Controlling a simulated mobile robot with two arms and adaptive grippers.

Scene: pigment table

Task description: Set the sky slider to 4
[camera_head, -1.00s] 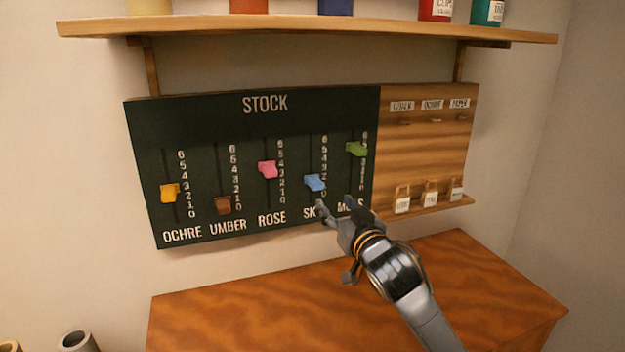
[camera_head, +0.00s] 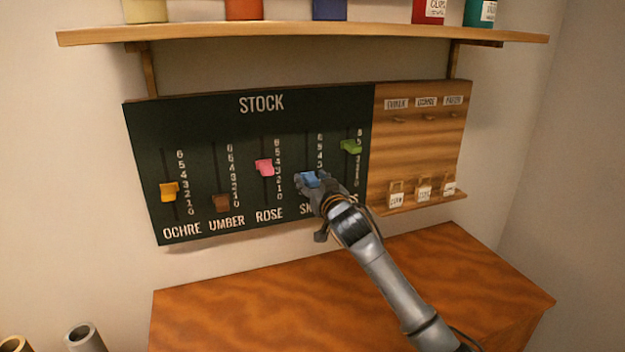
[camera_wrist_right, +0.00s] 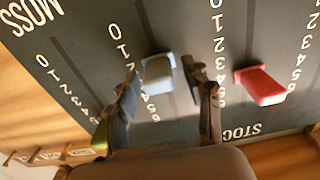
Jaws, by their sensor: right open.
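The sky slider's blue knob (camera_head: 312,178) is on the dark STOCK board (camera_head: 190,120), low on its slot. In the right wrist view the blue knob (camera_wrist_right: 157,74) stands near the 2 of its scale; the exact mark is partly hidden by a finger. My right gripper (camera_head: 318,185) is at the knob, and its open fingers lie one on each side of it. I cannot tell whether they touch it. The SKY label is partly covered by my gripper. My left gripper is not in view.
The rose slider's pink knob (camera_head: 264,167) and the moss slider's green knob (camera_head: 351,146) flank the sky slot. The brown umber knob (camera_head: 221,203) and yellow ochre knob (camera_head: 169,191) are further left. A shelf (camera_head: 300,34) overhangs the board; a wooden table (camera_head: 240,305) lies below.

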